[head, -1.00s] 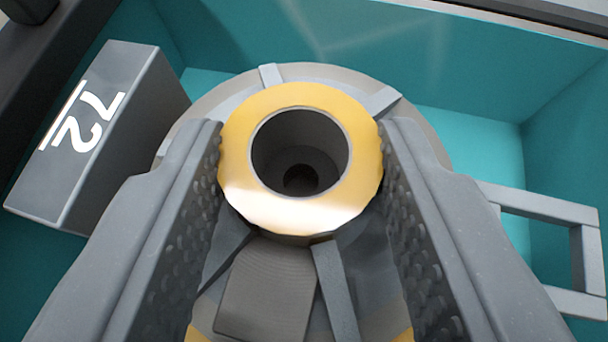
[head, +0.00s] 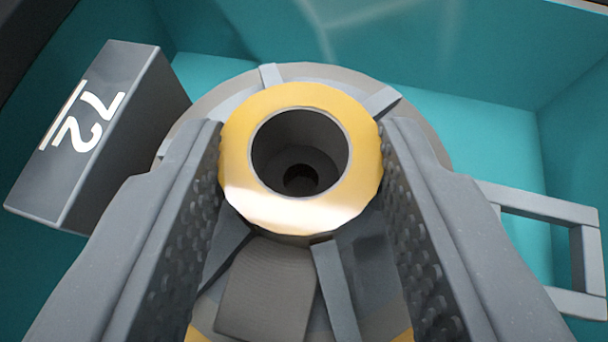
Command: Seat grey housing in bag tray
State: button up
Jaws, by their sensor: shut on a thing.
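The grey housing (head: 345,75) is a round ribbed part with a yellow-rimmed hollow neck (head: 240,150) at its centre. A grey block marked 72 (head: 125,125) sticks out at its left and a grey open frame (head: 590,260) at its right. Both keep their place relative to the housing. My gripper (head: 301,165) is shut on the housing, one textured finger on each side of the yellow neck. The teal bag tray (head: 400,45) lies below and around it. The housing's underside is hidden, so I cannot tell whether it touches the tray floor.
Teal tray walls rise at the far side and at the right (head: 575,130). A dark edge (head: 30,35) crosses the upper left corner. Some bare tray floor (head: 490,140) shows behind and right of the housing.

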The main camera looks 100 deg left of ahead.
jog(key=shift+f+b, duration=0.8)
jog(key=shift+f, duration=0.05)
dwell(0.3)
jog(key=o, duration=1.4)
jog(key=p+v, duration=0.3)
jog(key=v, duration=1)
jog(key=shift+w+d+r, duration=0.1)
jog(key=shift+d, duration=0.25)
jog(key=s+d+r+m+t+h+p, duration=0.1)
jog(key=d+r+m+t+h+p, duration=0.15)
jog(key=r+m+t, duration=0.6)
jog(key=s+d+r+m+t+h+p, duration=0.1)
jog(key=s+d+r+m+h, duration=0.15)
jog(key=r, duration=1.05)
jog(key=s+d+r+m+t+h, duration=0.2)
jog(key=s+d+r+m+t, duration=0.1)
jog(key=r, duration=0.3)
jog(key=s+d+r+m+t+h+p, duration=0.1)
jog(key=s+d+r+m+t+h, duration=0.1)
jog(key=r, duration=0.4)
jog(key=s+d+r+m+t+h, duration=0.2)
jog(key=s+d+r+m+t, duration=0.2)
jog(key=s+d+r+m, duration=0.1)
jog(key=shift+s+d+r+h, duration=0.25)
jog(key=shift+s+r+h, duration=0.15)
jog(key=shift+r, duration=0.35)
